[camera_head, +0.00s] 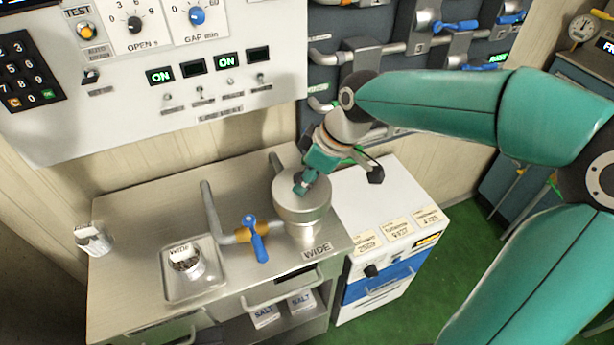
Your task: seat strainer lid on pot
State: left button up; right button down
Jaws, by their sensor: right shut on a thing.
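A round steel vessel, which I take for the pot (303,214), stands at the right end of the steel counter, behind a label reading WIDE. A flat grey disc, which looks like the strainer lid (284,191), lies across its top. From this angle I cannot tell whether the lid is fully seated or slightly above the rim. My right gripper (304,186) comes down from above and is shut at the middle of the lid, hiding the part it grips. My left gripper is not in view.
A pipe with a blue-handled valve (254,240) is left of the pot. A white cabinet (392,225) adjoins the counter's right side. The control panel (150,110) overhangs behind. The counter's left part is mostly clear.

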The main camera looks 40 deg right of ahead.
jog(key=shift+f+b, duration=1.35)
jog(key=shift+b, duration=0.15)
dwell(2.2)
dwell(0.4)
jog(key=c, duration=0.7)
grip_release()
jog(key=o, duration=0.5)
jog(key=shift+c, duration=0.2)
jog(key=shift+r+p, duration=3.1)
jog(key=shift+r, duration=0.95)
jog(key=shift+f, duration=0.1)
